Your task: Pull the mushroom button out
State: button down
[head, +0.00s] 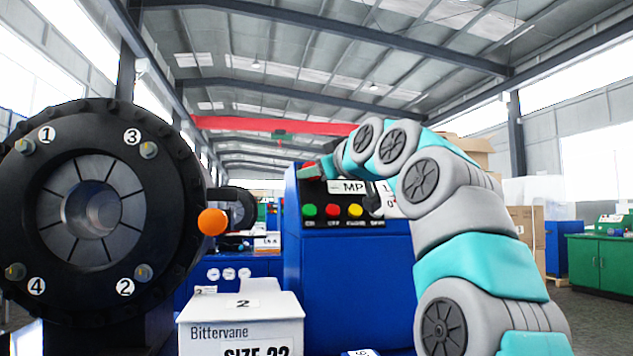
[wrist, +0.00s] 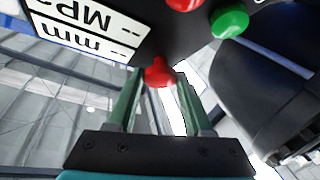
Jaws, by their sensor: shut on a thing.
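The red mushroom button (head: 309,170) sits at the upper left of the dark panel on the blue control cabinet (head: 335,270). In the wrist view the button (wrist: 158,72) shows between the tips of my two green fingers. My gripper (head: 318,174) has come to the panel from the right and is shut on the button; it also shows in the wrist view (wrist: 160,80). The head view shows little of the button because my fingers and wrist partly cover it.
Green, red and yellow buttons (head: 333,210) line the panel below, close to my gripper. A large black crimper head (head: 150,215) stands at left, with an orange knob (head: 212,222). A white box (head: 240,310) stands in front. Green cabinets (head: 600,262) are at far right.

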jog(key=shift+s+r, duration=0.1)
jog(key=shift+r, duration=0.05)
jog(key=c, duration=0.6)
grip_release()
jog(key=shift+s, duration=0.1)
jog(key=shift+d, duration=0.1)
jog(key=shift+b+v, duration=0.9)
jog(key=shift+v, duration=2.95)
